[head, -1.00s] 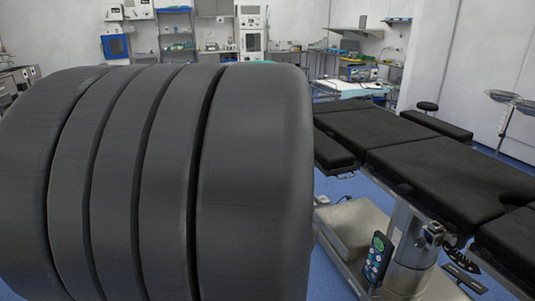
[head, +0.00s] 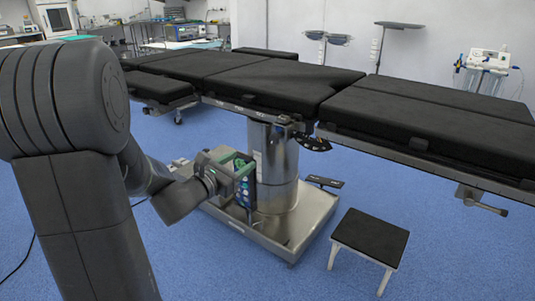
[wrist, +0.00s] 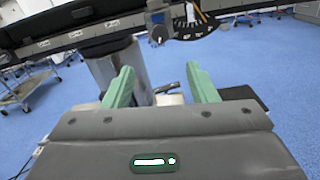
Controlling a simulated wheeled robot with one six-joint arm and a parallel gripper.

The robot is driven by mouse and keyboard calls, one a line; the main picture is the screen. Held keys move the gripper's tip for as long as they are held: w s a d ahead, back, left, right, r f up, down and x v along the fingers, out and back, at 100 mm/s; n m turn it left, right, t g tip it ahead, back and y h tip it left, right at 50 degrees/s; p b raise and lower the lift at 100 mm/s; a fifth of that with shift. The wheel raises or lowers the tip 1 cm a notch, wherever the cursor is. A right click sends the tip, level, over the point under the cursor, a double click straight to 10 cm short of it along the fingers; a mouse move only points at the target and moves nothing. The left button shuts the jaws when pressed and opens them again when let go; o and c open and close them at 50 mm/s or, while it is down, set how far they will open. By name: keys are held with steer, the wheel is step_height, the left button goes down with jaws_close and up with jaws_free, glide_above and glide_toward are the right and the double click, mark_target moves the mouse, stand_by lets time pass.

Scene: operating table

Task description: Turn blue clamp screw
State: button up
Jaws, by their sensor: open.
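My gripper (head: 240,168) is open and empty, with its green fingers in front of the operating table's metal column. In the wrist view my gripper (wrist: 160,68) has its two fingers spread apart with nothing between them. A small clamp (wrist: 158,32) hangs at the table's side rail, above and beyond the fingers, apart from them. Another clamp with a lever (head: 480,199) hangs under the table's right end in the head view.
The black-padded operating table (head: 275,80) spans the view above my gripper. Its steel base (head: 290,238) is below. A black-topped step stool (head: 370,237) stands at the right front. A wheeled cart (wrist: 50,82) shows at left. Blue floor is open around the base.

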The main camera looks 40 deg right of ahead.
mark_target(273, 140)
steer(key=b+x, duration=0.1)
steer(key=x, duration=1.2)
steer(key=shift+d, duration=0.4)
steer(key=c, duration=1)
